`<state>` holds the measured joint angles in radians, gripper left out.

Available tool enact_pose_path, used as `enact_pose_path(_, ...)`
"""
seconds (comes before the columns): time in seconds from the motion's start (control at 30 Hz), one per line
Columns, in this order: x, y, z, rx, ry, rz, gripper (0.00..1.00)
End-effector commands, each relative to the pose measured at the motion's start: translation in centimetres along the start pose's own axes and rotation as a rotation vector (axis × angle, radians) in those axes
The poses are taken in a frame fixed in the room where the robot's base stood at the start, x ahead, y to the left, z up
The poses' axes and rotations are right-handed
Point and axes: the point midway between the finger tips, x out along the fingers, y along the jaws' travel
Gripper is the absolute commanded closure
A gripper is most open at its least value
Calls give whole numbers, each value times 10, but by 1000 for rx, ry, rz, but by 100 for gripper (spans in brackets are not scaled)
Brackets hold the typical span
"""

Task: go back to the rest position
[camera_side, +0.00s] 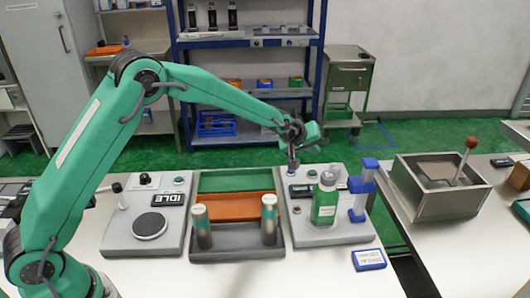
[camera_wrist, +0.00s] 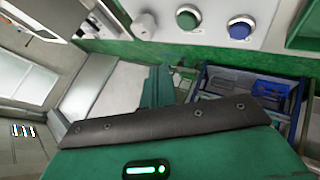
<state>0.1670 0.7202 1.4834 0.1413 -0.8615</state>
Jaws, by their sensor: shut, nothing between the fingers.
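My gripper (camera_side: 292,164) is shut and empty. In the side view it points down over the back left corner of the right-hand machine (camera_side: 335,232), close to its buttons; I cannot tell whether it touches. A green bottle with a grey cap (camera_side: 325,203) stands upright on that machine, to the right of my gripper. A blue post-like fixture (camera_side: 359,190) stands to the right of the bottle. In the wrist view, a green button (camera_wrist: 188,17) and a blue button (camera_wrist: 240,27) show at the top on a pale panel.
A tray with green, orange and grey sections (camera_side: 237,240) holds two upright cylinders (camera_side: 201,227). The left-hand machine (camera_side: 150,248) has a round dark plate and a display reading IDLE. A metal box with a lever (camera_side: 440,198) stands at right. A blue-framed label (camera_side: 369,260) lies in front.

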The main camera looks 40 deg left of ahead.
Motion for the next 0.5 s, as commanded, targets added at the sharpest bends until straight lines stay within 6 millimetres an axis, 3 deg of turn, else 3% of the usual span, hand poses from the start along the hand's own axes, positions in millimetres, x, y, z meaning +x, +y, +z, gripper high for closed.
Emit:
enact_pose_path(0.27,-25,1,-7,30,-3,-11,100)
enact_pose_path(0.5,-82,-4,-18,107,-14,-41,100)
